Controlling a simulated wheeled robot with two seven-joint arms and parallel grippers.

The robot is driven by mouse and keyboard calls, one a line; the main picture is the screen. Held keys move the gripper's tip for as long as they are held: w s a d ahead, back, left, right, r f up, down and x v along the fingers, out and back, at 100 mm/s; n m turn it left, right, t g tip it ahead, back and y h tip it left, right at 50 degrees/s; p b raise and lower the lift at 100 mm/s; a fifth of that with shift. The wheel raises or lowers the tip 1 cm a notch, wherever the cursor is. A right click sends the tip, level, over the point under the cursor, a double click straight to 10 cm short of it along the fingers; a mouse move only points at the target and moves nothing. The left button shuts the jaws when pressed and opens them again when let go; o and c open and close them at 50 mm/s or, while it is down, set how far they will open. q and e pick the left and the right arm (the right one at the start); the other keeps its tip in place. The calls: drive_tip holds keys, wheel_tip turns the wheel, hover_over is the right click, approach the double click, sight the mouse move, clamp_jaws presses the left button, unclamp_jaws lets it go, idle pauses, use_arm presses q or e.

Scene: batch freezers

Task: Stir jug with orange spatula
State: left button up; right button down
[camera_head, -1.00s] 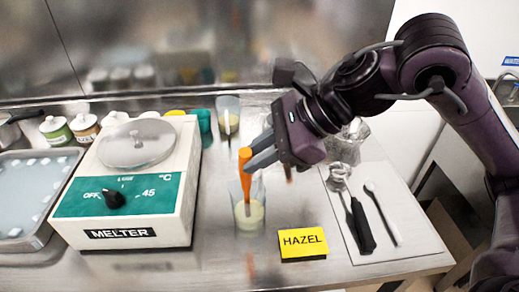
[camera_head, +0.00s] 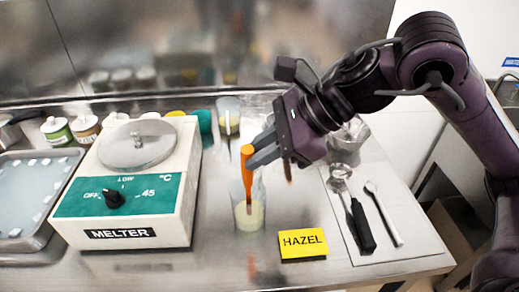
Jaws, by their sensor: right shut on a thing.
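The orange spatula (camera_head: 246,168) stands nearly upright, its handle held in my right gripper (camera_head: 256,152). The right gripper is shut on the handle, with its arm coming in from the right. The lower end of the spatula is inside a clear jug (camera_head: 261,190) that holds a pale yellow-cream mix (camera_head: 249,215). The spatula's tip is hidden in the mix. The jug stands upright on the steel counter. My left gripper is not in the view.
A melter (camera_head: 128,190) stands left of the jug. A yellow HAZEL note (camera_head: 302,243) lies to its right. Another clear cup (camera_head: 228,112) stands behind. A tray (camera_head: 40,222) is far left.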

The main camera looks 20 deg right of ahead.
wheel_tip(320, 180, up, 10)
drive_tip(key=s+p, duration=0.2)
drive_tip(key=p, duration=0.5)
drive_tip(key=shift+a+f+p, duration=0.2)
drive_tip(key=shift+a+p, duration=0.05)
drive_tip(key=shift+p, duration=0.05)
drive_tip(key=shift+w, duration=0.1)
idle(0.6)
wheel_tip(320, 180, up, 5)
drive_tip(key=p, duration=0.4)
